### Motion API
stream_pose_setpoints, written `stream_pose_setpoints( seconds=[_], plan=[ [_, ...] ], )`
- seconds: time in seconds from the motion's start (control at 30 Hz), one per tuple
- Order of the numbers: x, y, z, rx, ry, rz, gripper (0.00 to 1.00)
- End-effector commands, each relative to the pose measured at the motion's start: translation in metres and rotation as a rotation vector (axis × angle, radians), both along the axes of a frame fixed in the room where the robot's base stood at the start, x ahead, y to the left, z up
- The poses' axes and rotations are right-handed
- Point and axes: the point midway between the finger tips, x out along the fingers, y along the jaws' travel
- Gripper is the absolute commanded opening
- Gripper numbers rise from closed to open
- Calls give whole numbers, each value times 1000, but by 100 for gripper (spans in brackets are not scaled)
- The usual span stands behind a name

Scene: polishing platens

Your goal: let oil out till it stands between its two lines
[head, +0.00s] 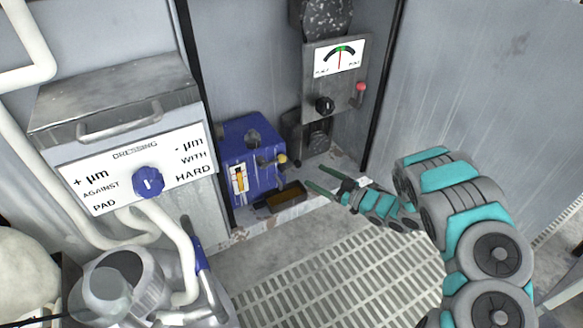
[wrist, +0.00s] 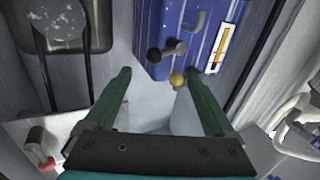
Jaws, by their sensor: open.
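The blue oil box (head: 262,142) stands low against the cabinet's back wall. Its white gauge (head: 239,179) shows an orange column, also in the wrist view (wrist: 220,48); I cannot tell how the level sits against its two lines. A brass ball knob (head: 282,159) sticks out on the box's right side. In the wrist view this brass knob (wrist: 177,79) and a dark knob (wrist: 154,56) show just beyond my fingertips. My gripper (head: 316,178) is open and empty, right of the box and apart from the knobs. It also fills the wrist view's lower middle (wrist: 155,82).
A small brown tray (head: 286,198) lies on the ledge below the box. A meter panel (head: 338,62) with a black knob and a red-tipped lever (head: 361,88) is at the right. The dressing panel (head: 140,165) stands left. Grating (head: 330,275) lies in front.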

Motion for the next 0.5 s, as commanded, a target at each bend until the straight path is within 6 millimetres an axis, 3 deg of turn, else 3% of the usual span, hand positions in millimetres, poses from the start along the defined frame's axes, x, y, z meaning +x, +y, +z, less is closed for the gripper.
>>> stream_pose_setpoints(
  seconds=[0.5],
  plan=[
    [34, 57, 1, 1, -3, 3, 89]
  ],
)
